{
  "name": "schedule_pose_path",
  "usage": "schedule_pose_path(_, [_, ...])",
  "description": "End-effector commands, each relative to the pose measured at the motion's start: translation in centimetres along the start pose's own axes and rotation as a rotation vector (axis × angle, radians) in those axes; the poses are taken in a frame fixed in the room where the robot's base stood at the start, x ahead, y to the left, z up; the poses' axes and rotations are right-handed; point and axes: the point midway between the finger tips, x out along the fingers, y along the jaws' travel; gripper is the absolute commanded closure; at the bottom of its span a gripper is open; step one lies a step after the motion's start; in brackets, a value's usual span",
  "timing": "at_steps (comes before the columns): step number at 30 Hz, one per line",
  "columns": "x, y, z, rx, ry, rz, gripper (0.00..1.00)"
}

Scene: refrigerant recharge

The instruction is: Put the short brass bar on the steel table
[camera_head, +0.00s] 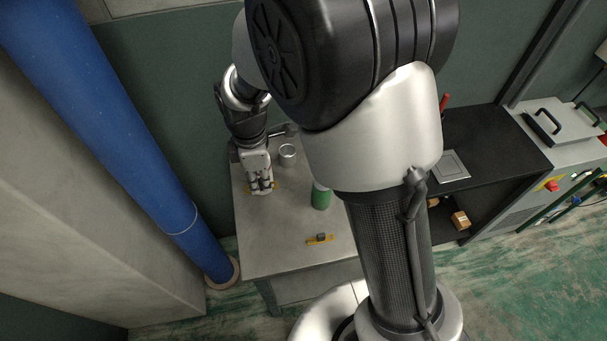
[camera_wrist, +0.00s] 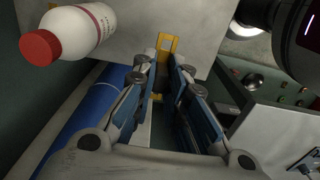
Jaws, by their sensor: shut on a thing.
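My gripper (camera_head: 261,186) is over the back left of the steel table (camera_head: 270,243), pointing down. It is shut on a brass-yellow bar (camera_wrist: 168,44) with a dark middle. The bar's yellow ends stick out either side of the fingers, and its end also shows in the head view (camera_head: 276,185). I cannot tell whether this bar touches the table. Another yellow bar with a dark block (camera_head: 320,239) lies on the table near its front. I cannot tell which bar is the shorter.
A green bottle (camera_head: 321,198) and a metal cup (camera_head: 287,153) stand on the table. The wrist view shows a white bottle with a red cap (camera_wrist: 75,33). A blue pipe (camera_head: 130,140) runs left of the table. A black bench (camera_head: 490,145) is at right. The table's front left is clear.

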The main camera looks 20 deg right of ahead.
Motion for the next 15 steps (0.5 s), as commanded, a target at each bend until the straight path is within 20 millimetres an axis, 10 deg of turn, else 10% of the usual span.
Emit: schedule_pose_path(15, [12.7,-0.2,0.0,-0.012,-0.002,-0.006,1.00])
